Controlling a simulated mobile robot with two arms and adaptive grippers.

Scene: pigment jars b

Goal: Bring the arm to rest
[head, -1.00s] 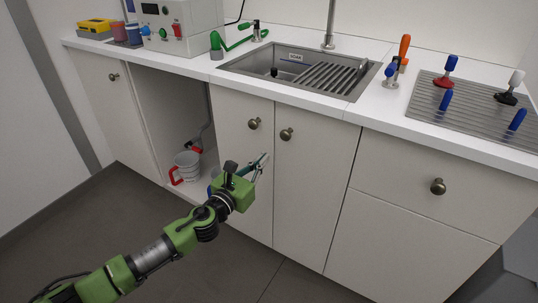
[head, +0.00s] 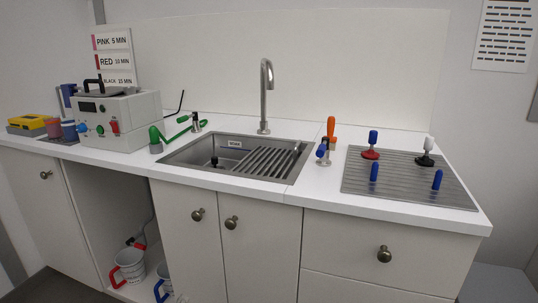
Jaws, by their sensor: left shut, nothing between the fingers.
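Neither of my grippers can be made out in the head view now, and no arm stands over the counter or in front of the cabinets. What lies below the lower picture edge is hidden. The white counter (head: 245,188) runs across the view with a steel sink (head: 180,158) in its middle. Under it, an open cabinet bay (head: 95,215) holds a white mug with a red handle (head: 131,266) and a mug with a blue handle (head: 159,288), partly cut off by the picture edge.
A grey device (head: 117,117) and small jars (head: 69,130) stand at the counter's left. A tap (head: 265,95) rises behind the sink. A ribbed metal plate (head: 405,186) with several coloured-handled tools lies at the right. Knobs such as this one (head: 384,254) stick out from the cabinet fronts.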

